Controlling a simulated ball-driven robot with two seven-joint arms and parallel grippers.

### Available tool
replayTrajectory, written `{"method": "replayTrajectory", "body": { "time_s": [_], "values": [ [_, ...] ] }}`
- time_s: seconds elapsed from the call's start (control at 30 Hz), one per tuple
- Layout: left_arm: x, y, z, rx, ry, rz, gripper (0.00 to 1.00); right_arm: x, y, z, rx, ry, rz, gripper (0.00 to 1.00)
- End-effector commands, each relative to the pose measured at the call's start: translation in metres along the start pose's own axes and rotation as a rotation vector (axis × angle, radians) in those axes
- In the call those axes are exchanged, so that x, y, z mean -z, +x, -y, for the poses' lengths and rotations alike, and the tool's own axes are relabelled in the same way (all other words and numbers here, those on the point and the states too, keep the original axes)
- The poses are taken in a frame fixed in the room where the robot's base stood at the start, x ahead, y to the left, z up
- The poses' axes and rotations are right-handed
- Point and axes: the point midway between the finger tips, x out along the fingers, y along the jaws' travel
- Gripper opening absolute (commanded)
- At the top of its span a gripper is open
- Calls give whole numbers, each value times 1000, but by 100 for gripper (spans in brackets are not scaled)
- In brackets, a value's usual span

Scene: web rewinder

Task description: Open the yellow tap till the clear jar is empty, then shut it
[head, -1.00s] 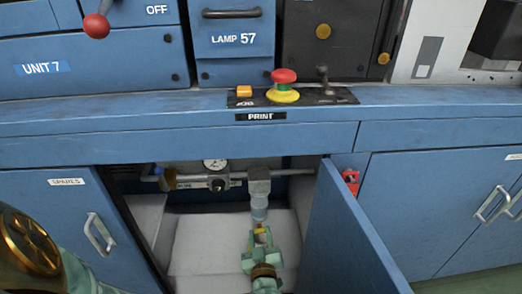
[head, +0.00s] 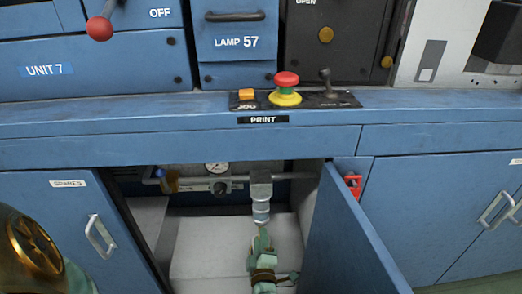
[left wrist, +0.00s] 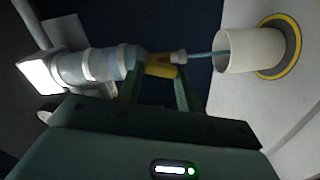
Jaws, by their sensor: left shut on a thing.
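The clear jar (head: 261,207) hangs under a grey pipe fitting inside the open cabinet. In the left wrist view the jar (left wrist: 88,66) lies sideways in the picture; its liquid level is unclear. The yellow tap (left wrist: 160,71) is at the jar's lower end. My left gripper (head: 261,240) is below the jar, and in the left wrist view its fingers (left wrist: 160,82) are shut on the tap. A thin blue stream (left wrist: 205,54) runs from the tap's nozzle into a white cup (left wrist: 250,50). My right gripper is not in view.
The open cabinet door (head: 350,235) stands close to the right of my left gripper. A pipe with a gauge (head: 217,168) runs behind the jar. The blue counter edge (head: 190,150) is above. A red lock-like item (head: 353,186) is by the door hinge.

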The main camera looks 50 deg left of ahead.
Motion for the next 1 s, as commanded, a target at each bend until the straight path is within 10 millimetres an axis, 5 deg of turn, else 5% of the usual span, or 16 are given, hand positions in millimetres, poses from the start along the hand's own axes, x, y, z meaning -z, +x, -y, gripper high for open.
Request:
{"method": "replayTrajectory", "body": {
  "time_s": [0.5, 1.0],
  "values": [
    [-1, -3, 5, 7, -308, 2, 14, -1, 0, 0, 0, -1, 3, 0],
    [-1, -3, 6, 8, -358, 2, 14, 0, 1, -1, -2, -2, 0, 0]
  ]
}}
